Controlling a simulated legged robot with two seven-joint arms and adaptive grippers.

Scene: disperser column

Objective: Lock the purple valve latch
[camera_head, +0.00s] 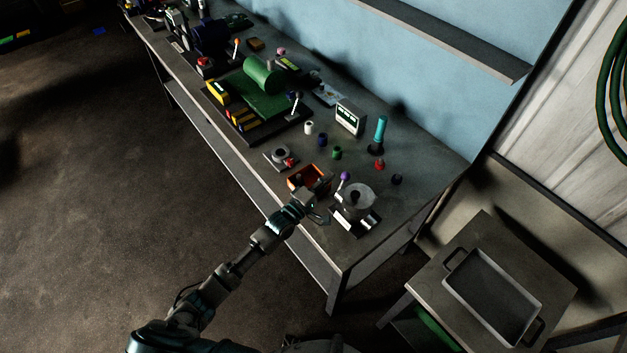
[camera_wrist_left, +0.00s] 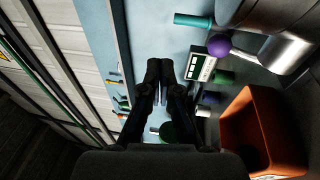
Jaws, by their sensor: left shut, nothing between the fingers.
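The purple ball knob of the valve latch (camera_head: 345,176) stands at the top left of a grey metal valve body (camera_head: 357,200) near the right end of the bench. In the left wrist view the purple knob (camera_wrist_left: 219,44) is right of my fingers, beside the metal body at the upper right. My left gripper (camera_head: 318,217) is at the bench's front edge, just left of the valve body and apart from the knob. Its fingers (camera_wrist_left: 160,72) are shut together with nothing between them. My right gripper is not in view.
An orange open box (camera_wrist_left: 287,128) lies close to my left gripper. Small white, blue, green, red and black pieces, a teal cylinder (camera_head: 380,130) and a display box (camera_head: 350,117) stand behind. A side table with a tray (camera_head: 456,284) is at the lower right.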

